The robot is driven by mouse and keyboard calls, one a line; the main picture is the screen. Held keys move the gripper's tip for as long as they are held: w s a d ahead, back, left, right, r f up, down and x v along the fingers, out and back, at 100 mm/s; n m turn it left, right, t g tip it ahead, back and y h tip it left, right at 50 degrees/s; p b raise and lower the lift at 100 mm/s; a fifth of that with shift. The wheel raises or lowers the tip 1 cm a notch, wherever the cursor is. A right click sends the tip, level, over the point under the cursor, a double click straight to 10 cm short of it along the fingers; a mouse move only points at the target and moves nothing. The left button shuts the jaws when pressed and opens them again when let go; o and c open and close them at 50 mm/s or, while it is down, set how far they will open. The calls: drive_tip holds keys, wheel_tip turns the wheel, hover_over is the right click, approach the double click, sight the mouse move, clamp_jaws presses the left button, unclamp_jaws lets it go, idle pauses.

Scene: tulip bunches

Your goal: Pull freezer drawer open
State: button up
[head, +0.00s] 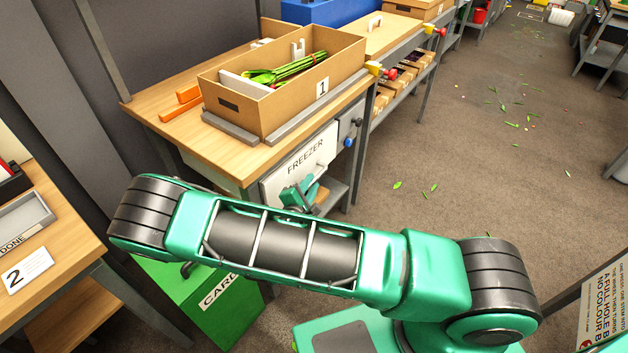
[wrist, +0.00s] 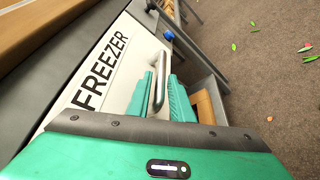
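The freezer drawer (head: 285,181) has a white front with a black FREEZER label and sits under the wooden bench; its front looks flush with the bench. It also fills the upper left of the wrist view (wrist: 73,122). A grey bar handle (wrist: 160,80) stands out from its right part. My gripper (head: 303,189) is at the drawer front, partly hidden by my arm. In the wrist view, its two green fingers (wrist: 161,88) lie on either side of the handle, with a small gap showing, so it looks open around the bar. Contact cannot be made out.
A cardboard box (head: 290,108) marked 1, with green stems inside, stands on the bench above. A blue knob (head: 348,142) is right of the drawer. A green CARD-labelled bin (head: 215,315) stands below my arm. Open floor (head: 450,150) with scattered leaves lies to the right.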

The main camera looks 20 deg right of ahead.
sight(314, 180)
drive_tip(key=shift+x, duration=1.6)
